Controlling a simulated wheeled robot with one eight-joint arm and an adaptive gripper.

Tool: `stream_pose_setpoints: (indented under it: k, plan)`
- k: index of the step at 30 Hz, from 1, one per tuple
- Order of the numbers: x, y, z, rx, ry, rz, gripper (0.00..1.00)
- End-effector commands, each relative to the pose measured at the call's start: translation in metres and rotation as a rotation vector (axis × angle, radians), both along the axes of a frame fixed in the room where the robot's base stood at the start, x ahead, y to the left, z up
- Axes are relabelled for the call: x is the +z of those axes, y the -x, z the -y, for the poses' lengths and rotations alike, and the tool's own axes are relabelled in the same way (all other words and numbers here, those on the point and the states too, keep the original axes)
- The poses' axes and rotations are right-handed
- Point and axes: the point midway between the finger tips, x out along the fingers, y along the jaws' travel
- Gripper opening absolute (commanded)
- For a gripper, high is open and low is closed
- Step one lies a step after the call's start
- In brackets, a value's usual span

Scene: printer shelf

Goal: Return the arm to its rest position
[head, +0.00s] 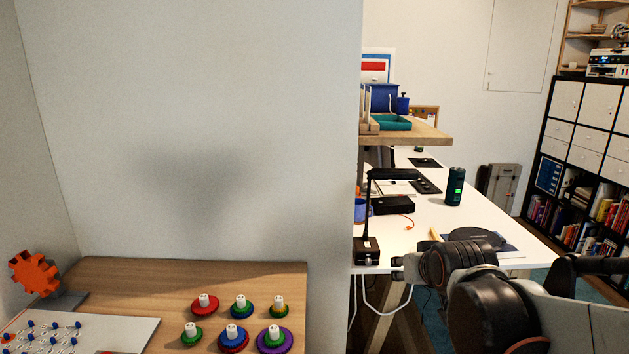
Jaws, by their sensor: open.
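My arm (495,312) reaches in from the lower right of the head view, with dark rounded joints and a grey link (590,322). It is bent and in front of the white desk's near right part. My gripper (398,268) is small at the arm's left end, pointing left, in front of the desk's near edge. Its two tips look apart with nothing between them. Part of the arm runs out of the frame at the right and bottom.
A white desk (485,213) holds a black lamp (367,245), a dark green can (455,187) and a black box (393,205). A wooden shelf (430,134) juts out above. A wooden table (130,282) with colored knobbed discs (232,337) is at left, beside a wall (190,130).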

Motion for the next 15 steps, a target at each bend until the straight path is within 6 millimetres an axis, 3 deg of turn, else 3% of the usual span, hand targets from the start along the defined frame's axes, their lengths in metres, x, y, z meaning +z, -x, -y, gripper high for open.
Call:
stream_pose_setpoints:
  k: [3, 15]
  plan:
    - [0.001, 0.044, -0.001, 0.002, -0.001, -0.054, 0.41]
    - [-0.022, 0.180, -0.004, 0.015, -0.008, -0.232, 0.41]
